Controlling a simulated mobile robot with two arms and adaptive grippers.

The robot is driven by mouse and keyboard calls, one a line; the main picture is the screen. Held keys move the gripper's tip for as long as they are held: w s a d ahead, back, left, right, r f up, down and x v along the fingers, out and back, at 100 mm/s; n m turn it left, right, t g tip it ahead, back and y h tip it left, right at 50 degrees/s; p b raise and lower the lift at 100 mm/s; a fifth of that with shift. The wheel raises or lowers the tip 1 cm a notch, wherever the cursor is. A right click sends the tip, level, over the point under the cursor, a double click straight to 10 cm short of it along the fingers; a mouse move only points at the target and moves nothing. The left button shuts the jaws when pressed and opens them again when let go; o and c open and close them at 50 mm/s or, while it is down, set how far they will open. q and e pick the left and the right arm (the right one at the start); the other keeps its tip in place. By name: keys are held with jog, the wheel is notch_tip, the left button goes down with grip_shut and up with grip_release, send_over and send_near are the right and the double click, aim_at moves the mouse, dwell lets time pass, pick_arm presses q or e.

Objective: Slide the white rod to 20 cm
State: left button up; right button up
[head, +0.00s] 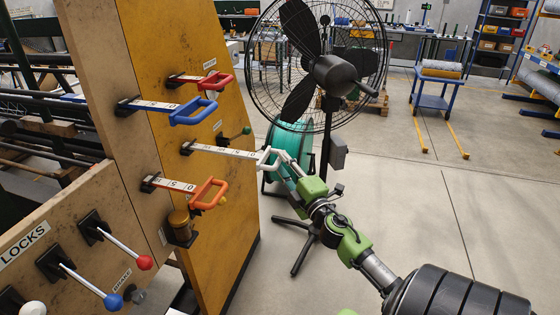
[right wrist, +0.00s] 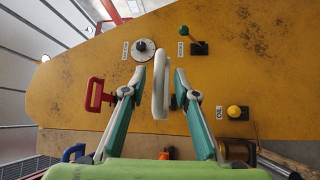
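The white rod (head: 225,151) sticks out of the yellow panel, with number marks along its side too small to read surely. Its white loop handle (head: 266,158) is at the outer end. My right gripper (head: 281,160) is at this handle. In the right wrist view the white handle (right wrist: 160,92) stands between the two fingers of the right gripper (right wrist: 160,75). A gap shows on each side of the handle, so the gripper is open around it. My left gripper is not in view.
A blue-handled rod (head: 187,112) and a red one (head: 207,79) stick out above, an orange one (head: 205,191) below. A black knob lever (head: 234,134) is behind the white rod. A large fan (head: 330,75) stands behind the right gripper. Lock levers (head: 120,247) are lower left.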

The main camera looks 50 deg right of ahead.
jog(key=v, duration=0.9)
jog(key=shift+s, duration=0.4)
